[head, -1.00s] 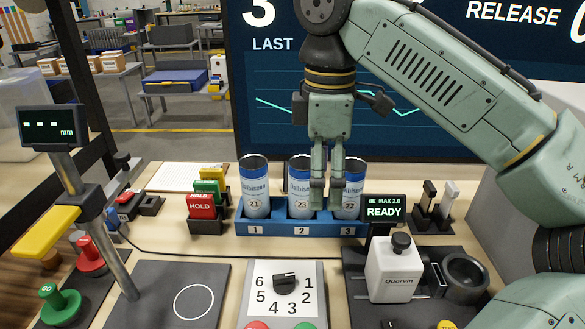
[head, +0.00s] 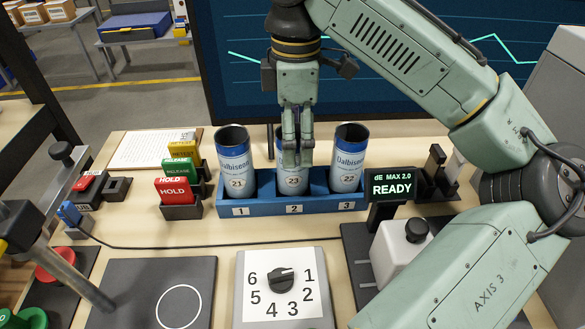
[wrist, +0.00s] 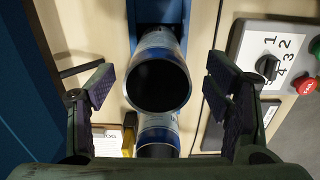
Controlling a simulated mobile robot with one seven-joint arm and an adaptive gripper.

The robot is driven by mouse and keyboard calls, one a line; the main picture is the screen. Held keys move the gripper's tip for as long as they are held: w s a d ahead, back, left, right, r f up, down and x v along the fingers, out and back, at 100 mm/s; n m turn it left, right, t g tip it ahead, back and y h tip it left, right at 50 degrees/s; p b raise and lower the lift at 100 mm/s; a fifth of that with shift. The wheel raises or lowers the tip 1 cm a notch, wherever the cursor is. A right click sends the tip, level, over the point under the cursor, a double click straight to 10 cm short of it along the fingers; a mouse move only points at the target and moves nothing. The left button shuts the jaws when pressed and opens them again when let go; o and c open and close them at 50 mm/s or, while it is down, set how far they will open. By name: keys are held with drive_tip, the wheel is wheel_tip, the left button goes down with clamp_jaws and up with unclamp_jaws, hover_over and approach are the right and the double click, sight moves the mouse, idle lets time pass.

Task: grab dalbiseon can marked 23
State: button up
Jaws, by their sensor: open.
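The can marked 23 (head: 292,182) is white and blue and open at the top. It stands upright in the middle slot, labelled 2, of the blue rack (head: 268,208). Can 21 (head: 238,165) stands in slot 1 and a third can (head: 347,162), seemingly marked 22, in slot 3. My gripper (head: 297,155) points down at can 23 and covers its upper part in the head view. In the wrist view a can's dark open top (wrist: 158,84) lies between the two spread fingers, with a gap on each side. Another can (wrist: 157,132) shows below it.
HOLD, RELEASE and RETEST cards (head: 177,175) stand left of the rack. A READY display (head: 391,184) stands close to its right end. A numbered dial box (head: 281,285) and a black pad with a white circle (head: 150,290) lie in front.

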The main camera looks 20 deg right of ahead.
drive_tip(key=f+b, duration=0.4)
drive_tip(key=f, duration=0.1)
drive_tip(key=shift+w+a+f, duration=0.1)
drive_tip(key=shift+w+a, duration=0.05)
drive_tip(key=shift+a, duration=0.05)
drive_tip(key=shift+c, duration=0.6)
drive_tip(key=c, duration=0.7)
drive_tip(key=shift+r, duration=0.25)
drive_tip(key=shift+c, duration=0.2)
